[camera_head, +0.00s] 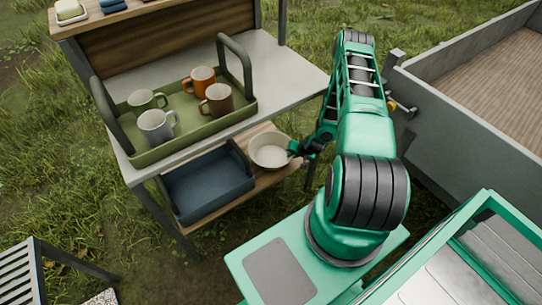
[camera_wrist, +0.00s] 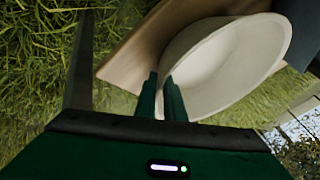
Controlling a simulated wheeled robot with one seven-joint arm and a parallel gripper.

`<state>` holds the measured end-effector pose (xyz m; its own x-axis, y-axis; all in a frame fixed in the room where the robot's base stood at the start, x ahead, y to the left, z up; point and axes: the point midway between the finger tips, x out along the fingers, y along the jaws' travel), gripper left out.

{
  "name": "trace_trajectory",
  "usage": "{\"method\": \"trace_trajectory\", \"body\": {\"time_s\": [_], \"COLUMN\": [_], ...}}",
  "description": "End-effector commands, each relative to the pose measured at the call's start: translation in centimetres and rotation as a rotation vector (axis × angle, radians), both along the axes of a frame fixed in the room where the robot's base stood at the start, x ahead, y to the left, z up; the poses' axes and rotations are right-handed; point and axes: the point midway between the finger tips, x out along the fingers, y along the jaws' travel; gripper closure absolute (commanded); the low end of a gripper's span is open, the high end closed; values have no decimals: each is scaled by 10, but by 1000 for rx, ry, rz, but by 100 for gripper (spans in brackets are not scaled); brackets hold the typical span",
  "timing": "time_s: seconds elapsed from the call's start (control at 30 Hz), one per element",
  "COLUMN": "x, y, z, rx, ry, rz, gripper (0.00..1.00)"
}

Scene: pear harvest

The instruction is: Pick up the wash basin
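The wash basin (camera_head: 270,151) is a round, off-white bowl at the right end of the lower wooden shelf. It also shows large in the wrist view (camera_wrist: 225,62). My gripper (camera_head: 297,149) is at the basin's right edge in the head view. In the wrist view, my gripper's two dark green fingers (camera_wrist: 161,88) are close together, with the basin's rim between their tips. The fingers look shut on the rim. Whether the basin's bottom touches the shelf is hard to tell.
A blue-grey bin (camera_head: 208,184) stands beside the basin on the lower shelf (camera_head: 277,183). Above it, the grey tabletop (camera_head: 292,70) carries a green tray (camera_head: 190,140) with several mugs. A grey trailer (camera_head: 450,115) stands at the right.

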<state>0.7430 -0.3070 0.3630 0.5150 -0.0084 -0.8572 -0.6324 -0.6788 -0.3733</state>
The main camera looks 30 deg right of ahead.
Motion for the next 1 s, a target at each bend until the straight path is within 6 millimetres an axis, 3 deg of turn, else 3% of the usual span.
{"method": "trace_trajectory", "body": {"time_s": [0.1,0.27,0.47,0.53,1.0], "x": [8,14,14,14,14], "y": [1,0,0,0,-1], "z": [-15,-23,-23,-23,-22], "rx": [1,1,1,1,-1], "ry": [0,0,1,0,0], "rz": [1,-1,0,-1,-1], "gripper": [91,91,91,100,100]}}
